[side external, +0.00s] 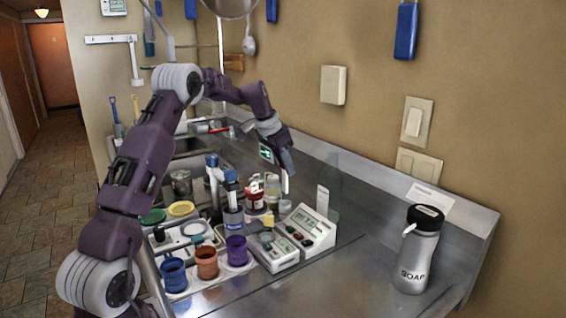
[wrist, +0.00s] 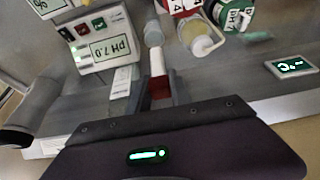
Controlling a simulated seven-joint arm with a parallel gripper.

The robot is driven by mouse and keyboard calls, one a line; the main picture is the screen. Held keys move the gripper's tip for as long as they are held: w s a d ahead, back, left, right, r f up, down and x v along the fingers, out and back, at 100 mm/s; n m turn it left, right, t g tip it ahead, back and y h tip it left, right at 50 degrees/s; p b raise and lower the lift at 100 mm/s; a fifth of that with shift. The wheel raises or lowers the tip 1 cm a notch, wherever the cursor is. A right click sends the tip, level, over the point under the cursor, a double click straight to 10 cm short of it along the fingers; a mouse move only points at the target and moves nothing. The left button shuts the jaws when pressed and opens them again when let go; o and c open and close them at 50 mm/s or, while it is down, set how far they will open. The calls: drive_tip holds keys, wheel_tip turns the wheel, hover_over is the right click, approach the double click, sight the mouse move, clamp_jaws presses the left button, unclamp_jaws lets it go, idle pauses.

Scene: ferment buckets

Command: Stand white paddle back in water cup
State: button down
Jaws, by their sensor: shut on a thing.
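My gripper (side external: 287,165) is above the back of the bench, pointing down, and is shut on the white paddle (side external: 285,183). The paddle hangs close to upright, with its lower end at a small greyish cup (side external: 286,205), which looks like the water cup. In the wrist view, my gripper (wrist: 160,88) holds the pale paddle (wrist: 157,62) between its fingers, and the cup (wrist: 153,34) lies in line beyond the paddle's tip. I cannot tell whether the tip is inside the cup or just above it.
A pH meter (side external: 308,232) stands just right of the cup. A yellowish beaker (side external: 272,188) and a red-labelled bottle (side external: 255,198) crowd its left. Blue, orange and purple buckets (side external: 206,262) stand in front. The bench is clear right of the meter, up to a soap bottle (side external: 416,255).

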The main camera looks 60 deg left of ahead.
sight(284, 188)
drive_tip(key=shift+f, duration=4.2)
drive_tip(key=c, duration=1.1)
unclamp_jaws()
drive_tip(key=shift+o, duration=0.2)
drive_tip(key=o, duration=0.4)
drive_tip(key=shift+o, duration=0.2)
drive_tip(key=shift+r, duration=0.1)
drive_tip(key=shift+r, duration=2.95)
